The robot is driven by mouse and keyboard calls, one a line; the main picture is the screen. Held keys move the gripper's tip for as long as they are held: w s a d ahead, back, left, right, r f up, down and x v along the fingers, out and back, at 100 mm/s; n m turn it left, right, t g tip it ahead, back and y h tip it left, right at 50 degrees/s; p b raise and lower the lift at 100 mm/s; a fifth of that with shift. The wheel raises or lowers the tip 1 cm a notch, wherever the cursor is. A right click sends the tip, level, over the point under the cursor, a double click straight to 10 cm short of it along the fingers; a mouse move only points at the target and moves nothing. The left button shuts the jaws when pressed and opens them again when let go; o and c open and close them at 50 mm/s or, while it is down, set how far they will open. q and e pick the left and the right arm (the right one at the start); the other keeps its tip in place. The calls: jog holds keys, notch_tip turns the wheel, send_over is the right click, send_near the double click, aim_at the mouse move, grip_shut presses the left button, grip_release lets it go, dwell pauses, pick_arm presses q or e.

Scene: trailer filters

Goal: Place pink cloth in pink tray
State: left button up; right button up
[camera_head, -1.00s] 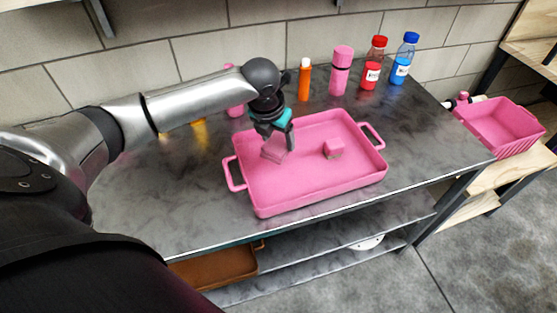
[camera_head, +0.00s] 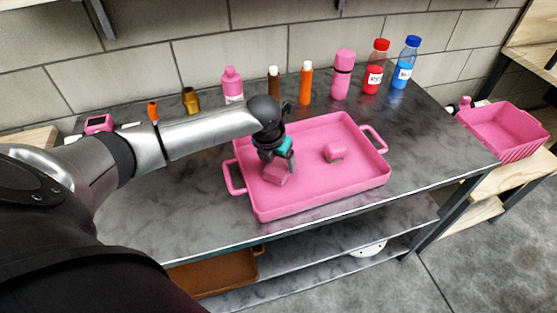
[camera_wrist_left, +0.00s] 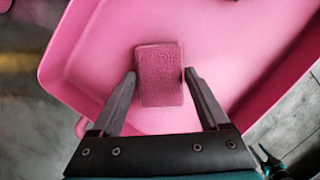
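The pink tray (camera_head: 345,195) lies on the grey worktop, with a handle at each end. My left gripper (camera_head: 277,170) is inside the tray's left half, pointing down. Its fingers (camera_wrist_left: 160,76) lie along two opposite sides of a pink cloth (camera_wrist_left: 159,80), a folded block, and look shut on it. In the head view this cloth (camera_head: 275,177) is low over the tray floor; whether it touches the floor I cannot tell.
Bottles stand along the back: pink (camera_head: 232,84), brown (camera_head: 273,84), orange (camera_head: 306,84), another pink (camera_head: 342,75), red (camera_head: 375,68) and blue (camera_head: 405,63). A pink basket (camera_head: 505,130) sits at the right. A brown tray (camera_head: 218,274) is on the shelf below. The front worktop is clear.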

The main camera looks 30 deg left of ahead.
aim_at(273, 173)
pick_arm(q)
jog(key=shift+o, duration=1.4)
jog(key=shift+r, duration=0.1)
jog(key=p+v, duration=0.3)
jog(key=v, duration=0.9)
